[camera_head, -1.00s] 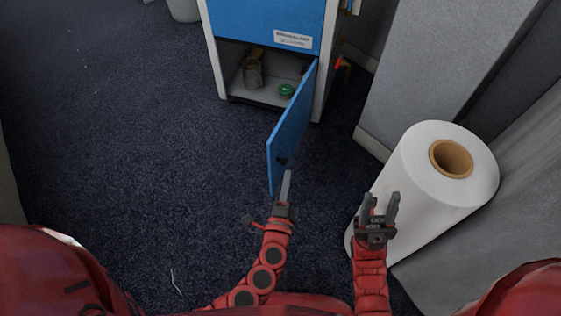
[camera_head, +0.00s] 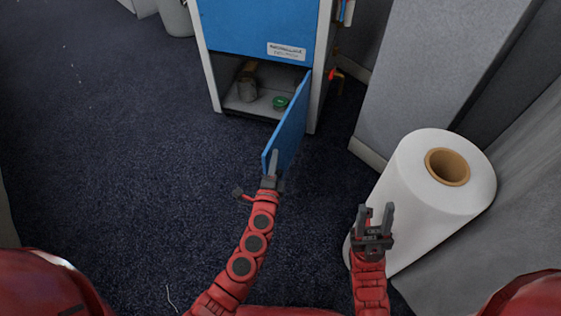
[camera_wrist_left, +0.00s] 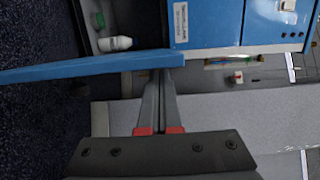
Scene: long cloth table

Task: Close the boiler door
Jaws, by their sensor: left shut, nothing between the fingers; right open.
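The boiler (camera_head: 258,27) is a blue and white cabinet at the top of the head view. Its blue lower door (camera_head: 287,125) is swung open, hinged on the right, and stands out toward me. The door also crosses the left wrist view (camera_wrist_left: 85,67). My left gripper (camera_head: 273,158) is shut and empty, its tips at the door's near free edge; whether they touch cannot be told. The left fingers also show in the wrist view (camera_wrist_left: 158,95). My right gripper (camera_head: 376,215) is open and empty, in front of the white roll.
Inside the boiler's lower compartment are a green round item (camera_head: 281,102) and a brownish object (camera_head: 247,88). The dark carpet (camera_head: 110,140) to the left is clear.

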